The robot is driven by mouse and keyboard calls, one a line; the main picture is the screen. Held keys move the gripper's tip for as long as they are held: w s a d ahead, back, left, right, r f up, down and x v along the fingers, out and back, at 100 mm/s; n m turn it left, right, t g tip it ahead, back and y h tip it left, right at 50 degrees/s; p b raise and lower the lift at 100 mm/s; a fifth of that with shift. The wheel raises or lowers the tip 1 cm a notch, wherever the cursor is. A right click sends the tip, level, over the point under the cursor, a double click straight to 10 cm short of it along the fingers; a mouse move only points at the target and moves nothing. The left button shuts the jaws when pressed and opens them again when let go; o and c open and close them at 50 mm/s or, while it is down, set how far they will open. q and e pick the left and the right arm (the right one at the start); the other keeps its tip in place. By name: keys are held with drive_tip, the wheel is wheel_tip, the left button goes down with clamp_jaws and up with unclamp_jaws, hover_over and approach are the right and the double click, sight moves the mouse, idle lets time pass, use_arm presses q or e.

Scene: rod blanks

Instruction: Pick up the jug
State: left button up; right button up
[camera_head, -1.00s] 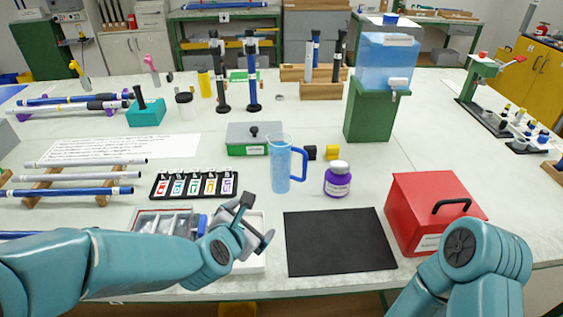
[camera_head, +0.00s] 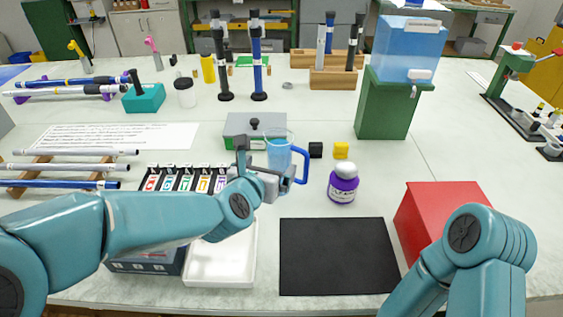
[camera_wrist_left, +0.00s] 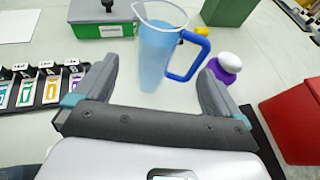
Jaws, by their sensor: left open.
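The jug (camera_head: 278,151) is clear with light-blue contents and a blue handle on its right. It stands upright on the table, its lower part hidden behind my left gripper (camera_head: 267,168) in the head view. In the left wrist view, the jug (camera_wrist_left: 158,52) stands just ahead of the open fingers of my left gripper (camera_wrist_left: 153,82), between their lines. The handle points right, toward the right finger. The gap between the fingers looks empty, and I see no contact with the jug. My right arm shows at the lower right, but its gripper is out of view.
A purple jar with a white lid (camera_head: 343,185) stands right of the jug. A grey and green box (camera_head: 239,132) is behind it, with small black (camera_head: 315,150) and yellow (camera_head: 341,150) blocks nearby. A black mat (camera_head: 338,262) lies clear in front; a red box (camera_head: 425,210) is to the right.

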sight(277, 158)
use_arm(q)
drive_tip(key=x, duration=0.5)
drive_tip(key=shift+w+f+p, duration=0.15)
drive_tip(key=shift+w+p, duration=0.05)
drive_tip(key=shift+p, duration=0.15)
drive_tip(key=x, duration=0.2)
drive_tip(key=p+x, duration=0.1)
drive_tip(key=x, duration=0.2)
drive_tip(key=shift+w+a+f+p, duration=0.1)
drive_tip(key=shift+w+f+p, duration=0.15)
drive_tip(key=shift+f+p, duration=0.05)
drive_tip(key=shift+s, duration=0.1)
drive_tip(key=c, duration=1.5)
drive_tip(key=shift+r, duration=0.1)
